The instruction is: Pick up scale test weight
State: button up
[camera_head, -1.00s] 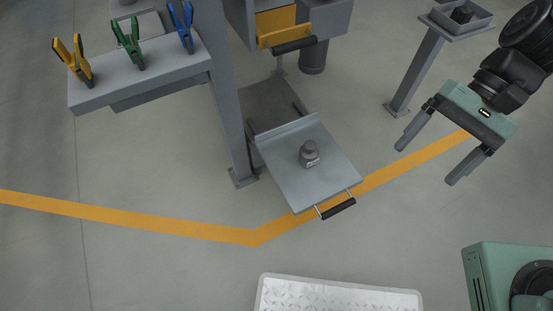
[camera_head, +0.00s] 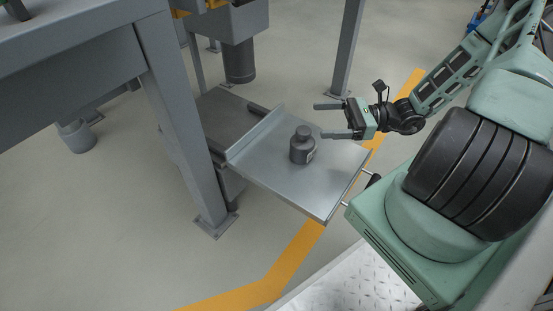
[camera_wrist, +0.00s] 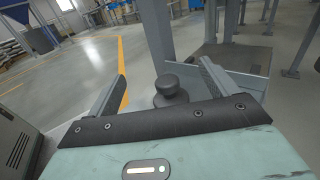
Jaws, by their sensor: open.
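The scale test weight (camera_head: 302,146) is a dark grey cylinder with a narrower knob on top and a small pale label. It stands upright on a grey metal tray (camera_head: 318,195). In the wrist view the weight (camera_wrist: 170,90) shows between the two fingers, beyond the gripper's front edge, its lower part hidden. My gripper (camera_head: 326,121) is open and empty. In the head view it is above the tray's far right side, up and to the right of the weight, apart from it. In the wrist view its fingers (camera_wrist: 160,84) are spread wide.
The tray has a raised back lip and a dark handle (camera_head: 374,181) at its front edge. A grey post (camera_head: 180,125) and a table (camera_head: 70,40) stand to the left. Another post (camera_head: 346,50) stands behind. A yellow floor line (camera_head: 290,258) runs below the tray.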

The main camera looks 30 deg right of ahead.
jog(key=f, duration=0.1)
jog(key=b, duration=0.5)
send_near(296, 141)
jog(key=shift+w+a+f, duration=0.65)
jog(key=shift+a+f, duration=0.3)
jog(key=shift+a, duration=0.05)
jog(key=shift+w+a+r, duration=0.3)
jog(key=shift+a, duration=0.15)
jog(key=b+x, duration=0.3)
jog(key=x, duration=0.2)
jog(key=shift+w+a, duration=0.15)
jog(key=shift+a, duration=0.1)
jog(key=shift+w+a+r+b, duration=0.15)
jog(key=shift+w+a+b, duration=0.1)
jog(key=shift+a+b, duration=0.1)
grip_shut()
jog(key=shift+r, duration=0.2)
